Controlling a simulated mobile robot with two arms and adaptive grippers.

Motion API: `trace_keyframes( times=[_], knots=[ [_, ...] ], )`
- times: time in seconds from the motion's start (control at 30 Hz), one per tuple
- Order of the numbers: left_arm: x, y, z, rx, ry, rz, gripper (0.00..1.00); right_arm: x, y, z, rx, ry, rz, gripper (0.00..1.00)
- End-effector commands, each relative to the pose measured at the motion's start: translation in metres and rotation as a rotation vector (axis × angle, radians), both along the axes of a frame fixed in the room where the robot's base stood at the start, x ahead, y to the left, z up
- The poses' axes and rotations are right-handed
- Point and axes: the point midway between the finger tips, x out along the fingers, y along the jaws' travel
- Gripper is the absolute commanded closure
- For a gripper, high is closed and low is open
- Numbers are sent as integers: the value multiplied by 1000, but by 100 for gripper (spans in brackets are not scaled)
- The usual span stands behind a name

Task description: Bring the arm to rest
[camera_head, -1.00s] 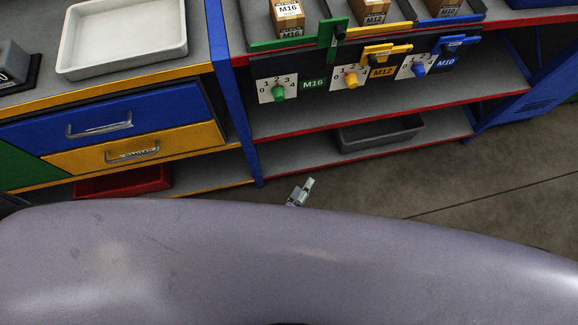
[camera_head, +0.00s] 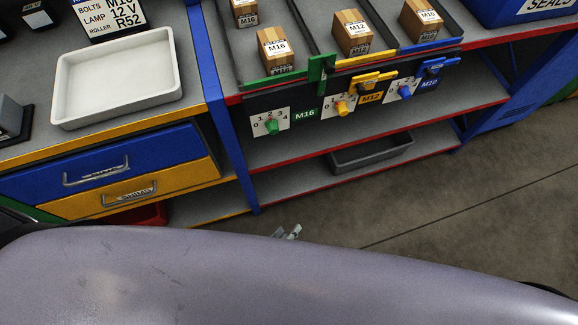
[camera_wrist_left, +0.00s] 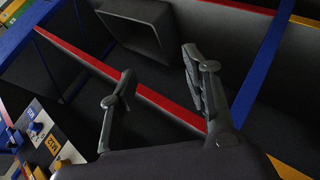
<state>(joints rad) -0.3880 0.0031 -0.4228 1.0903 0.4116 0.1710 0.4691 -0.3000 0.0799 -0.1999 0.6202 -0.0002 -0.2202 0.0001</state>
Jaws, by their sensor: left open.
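My left gripper (camera_head: 288,232) shows only as small grey fingertips past the edge of my large lavender-grey arm link in the head view. The rest of the left gripper is hidden behind that link. In the left wrist view the left gripper (camera_wrist_left: 157,65) has its two dark fingers wide apart, with nothing between them. It is in front of the lower shelves of the rack, near a grey bin (camera_wrist_left: 140,22). My right gripper is not in view.
The rack holds M16, M12 and M10 boxes (camera_head: 353,33) above green, yellow (camera_head: 345,105) and blue dial knobs. A white tray (camera_head: 118,78) sits on the left counter over blue and yellow drawers. A grey bin (camera_head: 371,153) is on the lower shelf. Floor (camera_head: 460,215) at right is clear.

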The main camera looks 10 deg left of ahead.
Motion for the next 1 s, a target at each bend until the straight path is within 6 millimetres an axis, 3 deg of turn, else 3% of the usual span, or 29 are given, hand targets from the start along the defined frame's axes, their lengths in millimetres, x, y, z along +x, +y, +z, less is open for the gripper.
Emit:
trace_keyframes(
  times=[0.27,0.37,0.47,0.6,0.7,0.83,1.0],
  knots=[
    [-1,1,-1,4,2,-3,56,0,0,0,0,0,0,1],
    [-11,13,-17,62,32,-42,56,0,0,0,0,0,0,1],
    [-35,40,-50,196,99,-142,56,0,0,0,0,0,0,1],
    [-90,98,-101,424,247,-346,56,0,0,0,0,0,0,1],
    [-130,138,-126,551,355,-488,56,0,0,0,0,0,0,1],
    [-170,177,-142,653,465,-629,56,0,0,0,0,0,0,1],
    [-193,197,-148,700,527,-711,56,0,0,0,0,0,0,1]
  ],
)
